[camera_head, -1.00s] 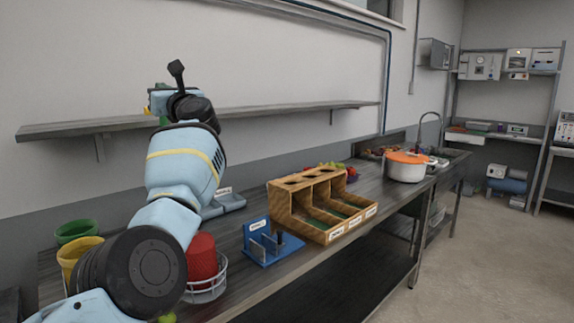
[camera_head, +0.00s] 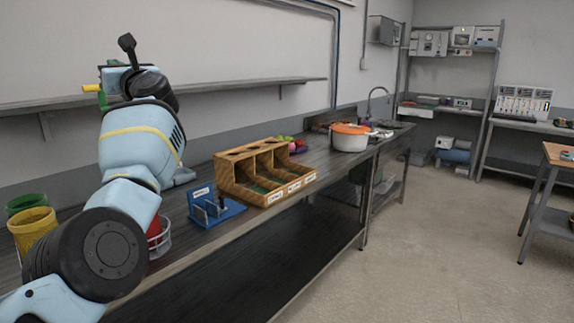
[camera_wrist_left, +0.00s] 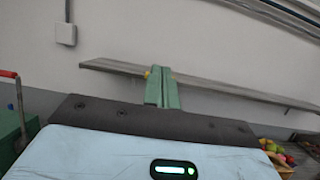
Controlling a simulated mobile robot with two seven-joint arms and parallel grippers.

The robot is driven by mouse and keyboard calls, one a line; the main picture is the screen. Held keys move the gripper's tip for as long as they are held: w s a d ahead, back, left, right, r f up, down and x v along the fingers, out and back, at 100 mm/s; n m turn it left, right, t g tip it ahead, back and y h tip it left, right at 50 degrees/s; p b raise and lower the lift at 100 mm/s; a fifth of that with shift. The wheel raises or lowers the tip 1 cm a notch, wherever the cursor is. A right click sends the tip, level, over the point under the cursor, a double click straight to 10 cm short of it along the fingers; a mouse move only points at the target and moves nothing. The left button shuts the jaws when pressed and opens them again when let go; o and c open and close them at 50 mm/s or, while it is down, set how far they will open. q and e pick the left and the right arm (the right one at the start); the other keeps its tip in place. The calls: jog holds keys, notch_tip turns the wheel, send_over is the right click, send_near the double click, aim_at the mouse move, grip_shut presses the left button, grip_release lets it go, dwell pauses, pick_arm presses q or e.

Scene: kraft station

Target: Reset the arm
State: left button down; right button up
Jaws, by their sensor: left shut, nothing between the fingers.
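My left arm is raised and bent over the left end of the long workbench (camera_head: 240,228). Its left gripper (camera_head: 97,92) shows at the upper left of the head view, in front of the wall shelf (camera_head: 225,90). In the left wrist view the two green fingers (camera_wrist_left: 160,80) are together with nothing between them, pointing towards the wall and shelf. My right gripper is not in view.
On the bench stand green (camera_head: 26,202) and yellow (camera_head: 35,228) cups, a wire basket (camera_head: 160,242), a blue stand (camera_head: 215,208), a wooden divided box (camera_head: 262,176) and an orange-lidded pot (camera_head: 350,139). The floor at right is largely clear.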

pick_arm(q)
notch_tip(320, 180, down, 29)
jog(key=a+m+t+h, duration=0.1)
jog(key=m+t+h, duration=0.35)
jog(key=m, duration=1.15)
jog(key=s+d+f+m+h, duration=0.25)
jog(key=s+f+m, duration=0.2)
jog(key=f, duration=0.35)
jog(key=s+d+f+m+h, duration=0.1)
jog(key=s+f+m+h, duration=0.25)
jog(key=f+m, duration=0.35)
jog(key=s+d+f+m+h, duration=0.2)
jog(key=s+f+m, duration=0.25)
jog(key=f, duration=0.55)
jog(key=s+d+f+m+g+h, duration=0.2)
jog(key=s+d+f+m, duration=0.15)
jog(key=s+f, duration=0.5)
jog(key=s+d+f+m+g+h, duration=0.25)
jog(key=s+f+m, duration=0.35)
jog(key=s, duration=0.4)
jog(key=s+d+f+m+g, duration=0.2)
jog(key=s+d+f+m, duration=0.1)
jog(key=s, duration=0.9)
jog(key=s+d+f+m+g+h, duration=0.1)
jog(key=s+d+f+m+g, duration=0.2)
jog(key=s, duration=1)
jog(key=shift+d+f+h, duration=0.3)
jog(key=shift+d+f, duration=0.3)
jog(key=shift+d, duration=0.05)
jog(key=shift+m, duration=0.25)
